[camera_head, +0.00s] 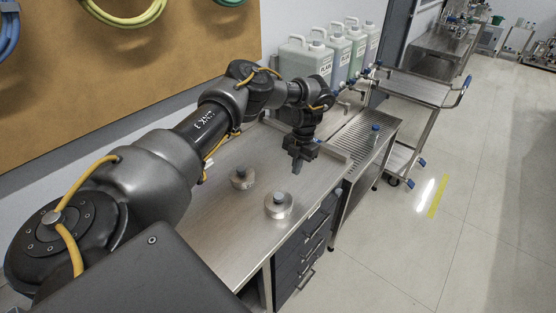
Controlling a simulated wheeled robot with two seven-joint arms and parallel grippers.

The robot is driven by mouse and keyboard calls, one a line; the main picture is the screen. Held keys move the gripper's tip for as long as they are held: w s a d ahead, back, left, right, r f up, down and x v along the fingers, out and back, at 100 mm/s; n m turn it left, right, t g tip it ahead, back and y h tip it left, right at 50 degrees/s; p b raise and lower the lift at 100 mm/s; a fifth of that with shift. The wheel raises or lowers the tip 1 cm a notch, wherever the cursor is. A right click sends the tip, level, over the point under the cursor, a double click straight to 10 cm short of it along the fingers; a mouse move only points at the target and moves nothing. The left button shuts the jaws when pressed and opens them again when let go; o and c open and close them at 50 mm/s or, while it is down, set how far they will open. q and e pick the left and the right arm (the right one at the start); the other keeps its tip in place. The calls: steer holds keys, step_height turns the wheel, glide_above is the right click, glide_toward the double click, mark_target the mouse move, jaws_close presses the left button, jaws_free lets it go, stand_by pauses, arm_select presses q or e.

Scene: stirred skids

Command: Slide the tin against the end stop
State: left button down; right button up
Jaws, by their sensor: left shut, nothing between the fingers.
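Two low, round metal pieces with a knob on top stand on the steel bench top (215,225). One round piece (279,206) is near the front edge, the other round piece (243,179) is farther back and left. I cannot tell which is the tin. A raised metal strip (336,155) at the bench's far right end may be the end stop. My left gripper (297,168) points down, shut and empty, between the round pieces and that strip, apart from both pieces. My right gripper is not in view.
Drawers (312,232) are under the bench front. The bench's near left is clear.

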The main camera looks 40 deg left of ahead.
arm_select(q)
steer(key=p, duration=0.7)
glide_toward(277, 193)
steer(key=f, duration=0.2)
steer(key=s+f, duration=0.1)
steer(key=f, duration=0.2)
steer(key=shift+s+a, duration=0.15)
steer(key=shift+f+p, duration=0.35)
steer(key=shift+f, duration=0.25)
steer(key=shift+f+b, duration=0.45)
steer(key=shift+s, duration=0.1)
